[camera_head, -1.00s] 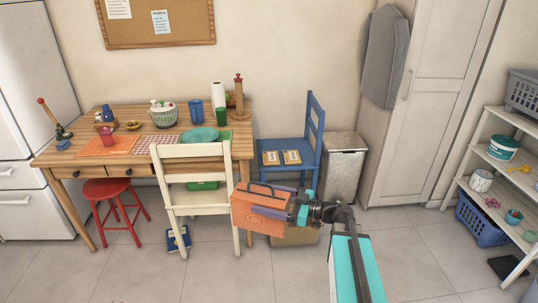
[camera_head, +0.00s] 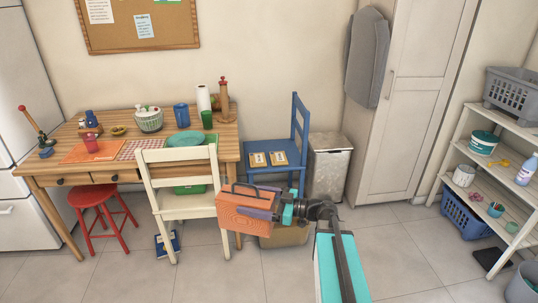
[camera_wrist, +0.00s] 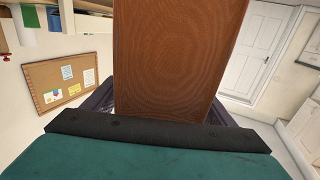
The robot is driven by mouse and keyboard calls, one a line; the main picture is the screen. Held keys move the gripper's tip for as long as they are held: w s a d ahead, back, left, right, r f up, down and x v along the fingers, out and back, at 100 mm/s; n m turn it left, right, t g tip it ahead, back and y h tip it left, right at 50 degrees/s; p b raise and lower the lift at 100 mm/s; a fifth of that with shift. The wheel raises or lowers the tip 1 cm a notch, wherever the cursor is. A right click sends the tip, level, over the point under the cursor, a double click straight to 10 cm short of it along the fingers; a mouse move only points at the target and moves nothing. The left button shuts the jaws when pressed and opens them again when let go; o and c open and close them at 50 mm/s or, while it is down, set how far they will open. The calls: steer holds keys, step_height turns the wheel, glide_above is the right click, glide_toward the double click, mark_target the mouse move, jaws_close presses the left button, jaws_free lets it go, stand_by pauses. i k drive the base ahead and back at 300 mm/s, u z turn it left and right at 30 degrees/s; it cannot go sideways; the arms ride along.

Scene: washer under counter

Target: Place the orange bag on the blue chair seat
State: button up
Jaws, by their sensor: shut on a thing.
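The orange bag (camera_head: 243,213), box-like with a dark handle on top, is held in front of the cream chair and the blue chair. My gripper (camera_head: 262,208) is shut on the bag, with its purple fingers along the bag's side. In the wrist view the bag (camera_wrist: 178,55) fills the middle as a brown-orange panel. The blue chair (camera_head: 274,147) stands behind and a little right of the bag, to the right of the table. Two cards or packets (camera_head: 278,157) lie on its seat. The bag is apart from the seat.
A cream chair (camera_head: 183,205) stands left of the bag, at the wooden table (camera_head: 75,172). A brown box (camera_head: 285,236) sits on the floor below my gripper. A grey bin (camera_head: 328,170) stands right of the blue chair. The floor on the right is mostly clear.

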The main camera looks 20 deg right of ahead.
mark_target(263, 147)
steer(key=z, duration=0.3)
steer(key=i, duration=1)
steer(key=u, duration=0.3)
